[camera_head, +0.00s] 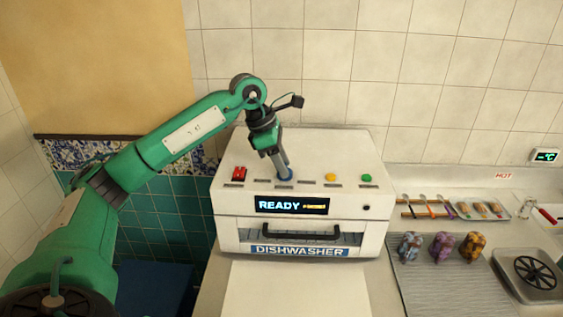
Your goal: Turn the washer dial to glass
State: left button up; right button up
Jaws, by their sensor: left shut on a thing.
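The dishwasher (232,204) is a white box on the counter with a dark handle and a blue label on its front. Its lit display (292,205) reads READY, followed by small yellow text too fine to read. The dial's pointer and the panel labels cannot be read. My right gripper is not in view.
A red switch (239,174), a yellow button (331,177) and a green button (367,178) flank the dial. The tiled wall stands close behind the dishwasher.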

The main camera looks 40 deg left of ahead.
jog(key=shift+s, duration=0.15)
pick_arm(q)
jog(key=o, duration=1)
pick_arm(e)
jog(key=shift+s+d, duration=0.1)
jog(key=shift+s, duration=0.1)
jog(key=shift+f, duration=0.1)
pick_arm(q)
jog(key=shift+a+r, duration=0.2)
jog(key=shift+r, duration=0.35)
jog(key=b+v, duration=0.1)
jog(key=v, duration=1.1)
jog(key=shift+r+b, duration=0.35)
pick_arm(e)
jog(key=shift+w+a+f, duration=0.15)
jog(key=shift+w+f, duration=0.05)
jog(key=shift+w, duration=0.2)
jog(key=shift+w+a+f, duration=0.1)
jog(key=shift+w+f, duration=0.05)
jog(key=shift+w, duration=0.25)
pick_arm(q)
jog(key=shift+s, duration=0.15)
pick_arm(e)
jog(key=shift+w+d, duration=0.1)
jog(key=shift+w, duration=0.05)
